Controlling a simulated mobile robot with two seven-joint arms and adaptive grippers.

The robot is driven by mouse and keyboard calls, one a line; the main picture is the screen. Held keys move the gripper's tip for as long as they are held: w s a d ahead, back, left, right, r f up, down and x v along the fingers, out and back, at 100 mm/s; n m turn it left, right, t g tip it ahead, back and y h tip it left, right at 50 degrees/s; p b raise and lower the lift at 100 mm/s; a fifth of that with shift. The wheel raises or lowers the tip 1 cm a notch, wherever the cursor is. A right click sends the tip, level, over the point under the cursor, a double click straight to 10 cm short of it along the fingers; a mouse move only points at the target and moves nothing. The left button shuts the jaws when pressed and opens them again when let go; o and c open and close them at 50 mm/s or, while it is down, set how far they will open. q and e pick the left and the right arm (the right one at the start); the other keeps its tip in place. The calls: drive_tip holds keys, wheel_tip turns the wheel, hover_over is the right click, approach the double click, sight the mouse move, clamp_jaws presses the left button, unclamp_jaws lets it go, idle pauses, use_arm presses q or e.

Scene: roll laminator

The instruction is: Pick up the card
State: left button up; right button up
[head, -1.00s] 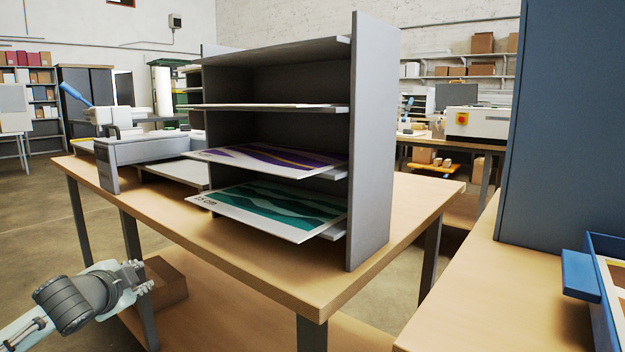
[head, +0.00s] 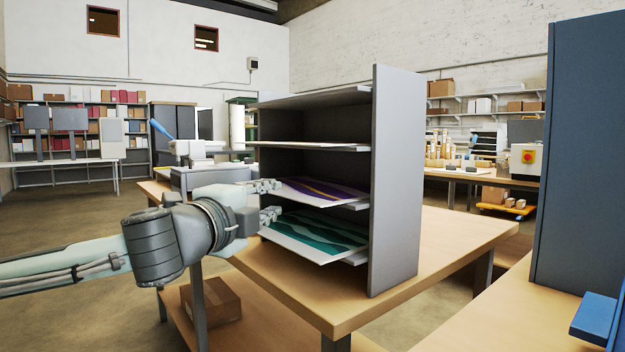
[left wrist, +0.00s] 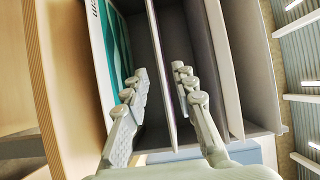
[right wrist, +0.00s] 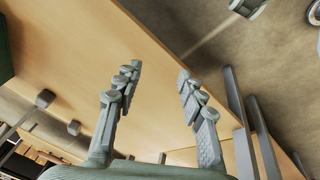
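A purple and gold card (head: 322,191) lies on a middle shelf of a grey rack (head: 395,180), its front edge sticking out. A teal card (head: 318,236) lies on the shelf below and also shows in the left wrist view (left wrist: 117,45). My left gripper (head: 268,200) is open at the rack's front left. In the left wrist view its fingers (left wrist: 160,78) stand on either side of a thin edge at the purple card's level; I cannot tell card from shelf there. My right gripper (right wrist: 160,74) is open and empty; it is outside the head view.
The rack stands on a wooden table (head: 455,235) with a laminator-like machine (head: 210,176) behind it. A pale sheet or shelf edge (head: 310,146) is above the purple card. A blue cabinet (head: 585,150) and blue tray (head: 597,318) stand at right. A cardboard box (head: 212,303) sits below.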

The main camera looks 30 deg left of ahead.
sight(275, 194)
use_arm(q)
drive_tip(key=w, duration=0.2)
drive_tip(key=w+a, duration=0.1)
drive_tip(key=w, duration=0.1)
drive_tip(key=w+a, duration=0.1)
drive_tip(key=shift+w+p, duration=0.4)
use_arm(e)
wheel_tip(275, 194, down, 4)
drive_tip(key=shift+a+r, duration=0.1)
drive_tip(key=shift+r, duration=0.15)
use_arm(q)
drive_tip(key=shift+r, duration=0.1)
clamp_jaws()
use_arm(e)
drive_tip(key=shift+w, duration=0.1)
